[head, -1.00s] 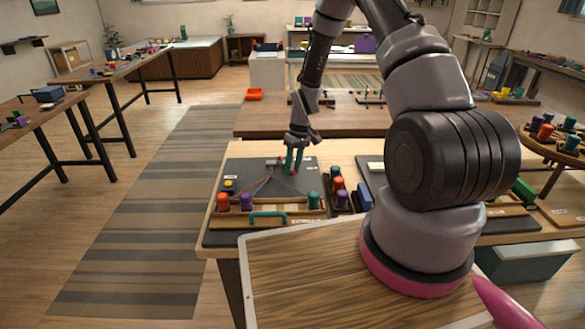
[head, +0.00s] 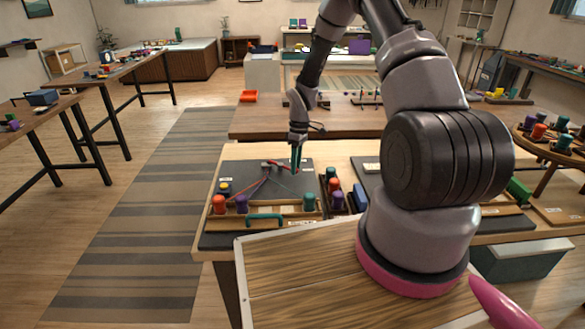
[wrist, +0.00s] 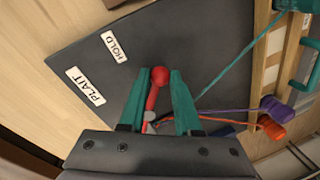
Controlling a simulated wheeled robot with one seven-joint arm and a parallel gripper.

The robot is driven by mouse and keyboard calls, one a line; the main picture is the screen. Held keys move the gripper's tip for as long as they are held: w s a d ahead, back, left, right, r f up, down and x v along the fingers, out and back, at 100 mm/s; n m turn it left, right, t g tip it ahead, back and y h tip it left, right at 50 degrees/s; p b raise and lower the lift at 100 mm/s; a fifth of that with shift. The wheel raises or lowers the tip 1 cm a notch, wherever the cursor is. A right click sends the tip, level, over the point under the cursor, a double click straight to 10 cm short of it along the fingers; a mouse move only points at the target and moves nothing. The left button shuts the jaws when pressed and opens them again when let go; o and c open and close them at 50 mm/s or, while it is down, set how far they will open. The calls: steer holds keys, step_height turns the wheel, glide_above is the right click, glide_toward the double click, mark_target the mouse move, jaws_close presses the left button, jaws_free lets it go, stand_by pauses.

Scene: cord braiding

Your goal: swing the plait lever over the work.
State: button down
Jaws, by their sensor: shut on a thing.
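The plait lever (wrist: 153,100) is a red arm with a round red ball at its end, standing out over the dark board (wrist: 95,35). My gripper (wrist: 158,74) has its two teal fingers on either side of the ball end and is shut on it. In the head view my gripper (head: 297,165) reaches down to the board's back right part, and the red lever (head: 275,163) lies just left of the fingers. White labels PLAIT (wrist: 85,86) and HOLD (wrist: 114,46) are on the board. Teal, purple and orange cords run from near the lever's base.
Orange (head: 219,204), purple (head: 242,203) and teal (head: 309,202) spools sit along the board's front, by a teal handle (head: 265,218). A spool rack (head: 335,198) stands close on the right. Bare table shows behind the board.

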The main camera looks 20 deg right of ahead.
steer(key=w+n, duration=0.1)
steer(key=d+n, duration=0.1)
steer(key=n, duration=0.1)
steer(key=shift+w+d+n+h, duration=0.15)
steer(key=shift+w+n+h, duration=0.15)
steer(key=shift+w, duration=0.1)
steer(key=shift+w+d+n+h, duration=0.2)
steer(key=shift+w+n, duration=0.35)
steer(key=shift+n, duration=0.45)
steer(key=shift+w+d+n+h, duration=0.15)
steer(key=shift+w+n, duration=0.35)
steer(key=shift+n, duration=0.5)
steer(key=c, duration=0.6)
jaws_free()
steer(key=shift+c, duration=0.2)
steer(key=shift+r, duration=0.1)
step_height(320, 180, up, 10)
steer(key=w, duration=0.2)
steer(key=shift+r, duration=0.25)
